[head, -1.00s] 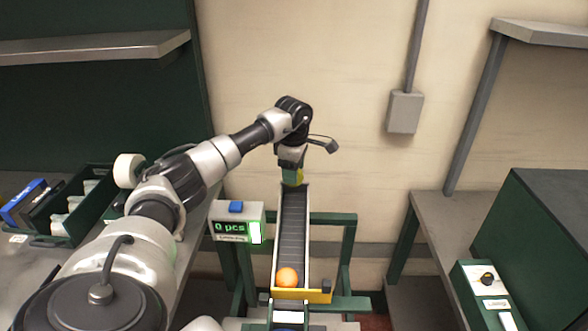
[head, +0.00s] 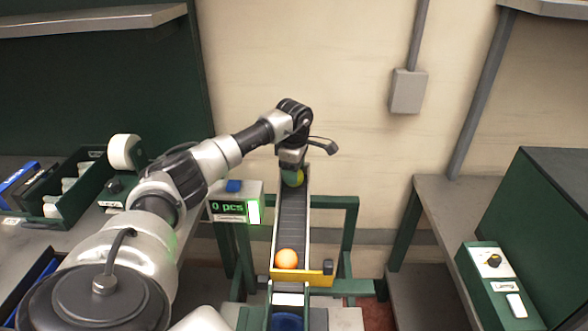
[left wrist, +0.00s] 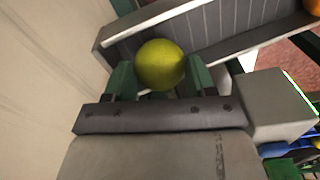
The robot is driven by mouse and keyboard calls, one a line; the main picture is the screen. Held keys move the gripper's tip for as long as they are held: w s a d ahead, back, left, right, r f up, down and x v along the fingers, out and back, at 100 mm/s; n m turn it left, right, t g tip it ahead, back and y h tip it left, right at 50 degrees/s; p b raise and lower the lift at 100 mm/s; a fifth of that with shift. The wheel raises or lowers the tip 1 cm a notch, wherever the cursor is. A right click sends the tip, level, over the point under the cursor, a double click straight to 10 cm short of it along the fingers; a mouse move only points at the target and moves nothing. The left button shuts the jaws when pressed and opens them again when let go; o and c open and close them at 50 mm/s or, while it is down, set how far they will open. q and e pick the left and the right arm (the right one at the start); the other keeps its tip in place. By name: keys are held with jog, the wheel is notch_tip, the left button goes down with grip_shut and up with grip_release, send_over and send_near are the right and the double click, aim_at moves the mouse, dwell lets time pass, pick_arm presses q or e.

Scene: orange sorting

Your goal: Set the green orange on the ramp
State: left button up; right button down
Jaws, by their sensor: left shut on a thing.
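The green orange (left wrist: 160,64) shows yellow-green in the left wrist view, between the two green fingers of my left gripper (left wrist: 160,80). In the head view my left gripper (head: 291,178) is at the far, upper end of the ramp (head: 293,215), with a bit of the green orange (head: 299,178) showing beside it. The gripper is shut on the fruit. Whether the fruit touches the ramp surface I cannot tell. An orange-coloured orange (head: 287,259) rests at the near, lower end of the ramp. My right gripper is in neither view.
A counter box (head: 236,205) reading "0 pcs" with a blue button stands left of the ramp. A yellow stop bar (head: 301,277) crosses the ramp's lower end. A green crate (head: 62,205) with bottles stands at left. A control box (head: 497,285) is at right.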

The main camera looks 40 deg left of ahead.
pick_arm(q)
jog(key=o, duration=0.9)
jog(key=shift+o, duration=0.6)
jog(key=shift+s+r, duration=0.1)
jog(key=shift+r, duration=0.1)
jog(key=shift+w+a+r+p, duration=0.1)
jog(key=shift+w+r+p, duration=0.05)
jog(key=shift+r+p, duration=0.4)
jog(key=shift+w+a+r+p, duration=0.15)
jog(key=shift+r+p, duration=0.2)
jog(key=shift+r, duration=0.25)
jog(key=shift+s+d+r+p, duration=0.1)
jog(key=shift+d+r+p, duration=0.05)
jog(key=shift+r+p, duration=1.3)
jog(key=shift+s+d+r+p, duration=0.1)
jog(key=shift+r+p, duration=1)
jog(key=shift+r, duration=0.65)
jog(key=shift+f, duration=0.15)
